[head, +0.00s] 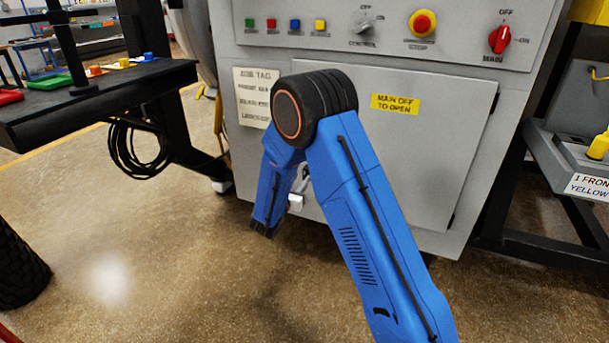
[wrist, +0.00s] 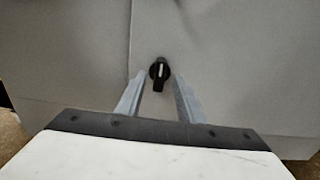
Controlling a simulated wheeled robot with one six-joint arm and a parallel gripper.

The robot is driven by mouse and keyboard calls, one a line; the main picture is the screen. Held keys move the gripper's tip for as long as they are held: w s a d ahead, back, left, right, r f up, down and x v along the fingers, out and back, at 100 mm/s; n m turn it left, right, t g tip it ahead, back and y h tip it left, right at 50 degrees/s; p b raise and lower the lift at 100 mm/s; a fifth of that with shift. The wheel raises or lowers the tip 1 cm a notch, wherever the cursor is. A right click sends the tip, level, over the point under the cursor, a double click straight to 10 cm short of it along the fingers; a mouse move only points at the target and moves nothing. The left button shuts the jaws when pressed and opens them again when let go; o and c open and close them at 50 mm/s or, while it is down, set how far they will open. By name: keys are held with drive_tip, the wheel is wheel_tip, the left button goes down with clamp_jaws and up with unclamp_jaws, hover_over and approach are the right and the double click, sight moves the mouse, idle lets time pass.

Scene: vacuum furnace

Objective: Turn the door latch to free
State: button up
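The door latch (wrist: 159,74) is a small black turn knob on the grey cabinet door (wrist: 230,75), just right of a vertical seam. Its handle stands upright, with its longer end pointing down. My gripper (wrist: 160,78) is open in the wrist view, with one grey finger on each side of the latch. I cannot tell whether the fingers touch it. In the head view the door (head: 430,150) looks closed, and my blue arm hides the latch and most of the gripper.
A yellow label (head: 395,104) on the door reads "MAIN OFF TO OPEN". Above are a red main switch (head: 499,39), roughly upright towards OFF, and a stop button (head: 422,22). Floor in front is clear.

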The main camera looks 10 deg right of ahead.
sight(305, 174)
drive_tip(key=shift+x, duration=2.45)
drive_tip(key=shift+c, duration=0.6)
clamp_jaws()
